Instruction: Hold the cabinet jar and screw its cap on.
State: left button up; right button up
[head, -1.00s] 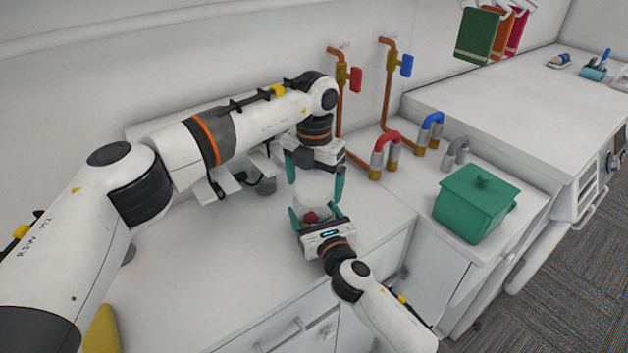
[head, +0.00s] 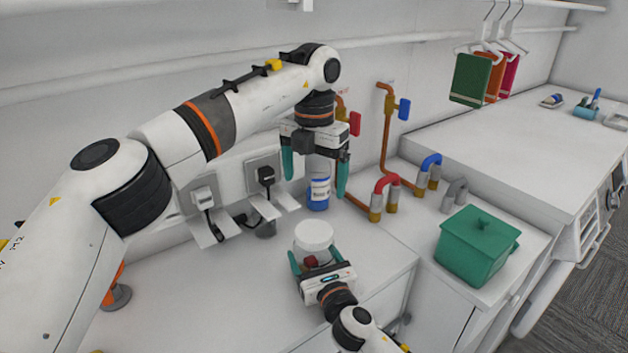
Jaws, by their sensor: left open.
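The jar (head: 312,262) is clear and stands upright on the white counter, with something red showing low on it. A white round cap (head: 314,235) sits on its top and looks level; how tightly it is seated cannot be told. My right gripper (head: 315,262) comes from the front with its teal fingers on either side of the jar, closed on its body. My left gripper (head: 315,187) points down above and behind the jar, open and empty, clear of the cap.
A blue and white bottle (head: 318,194) stands by the wall, seen between my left fingers. Copper pipes with red and blue valves (head: 404,109) and U-shaped pipes (head: 384,192) are to the right. A green lidded box (head: 475,250) stands at right. The counter front left is clear.

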jog(key=o, duration=1.9)
jog(key=shift+s, duration=0.1)
jog(key=v, duration=1.1)
jog(key=shift+s+d+b, duration=0.25)
jog(key=shift+s+b, duration=0.1)
jog(key=shift+s+f, duration=0.1)
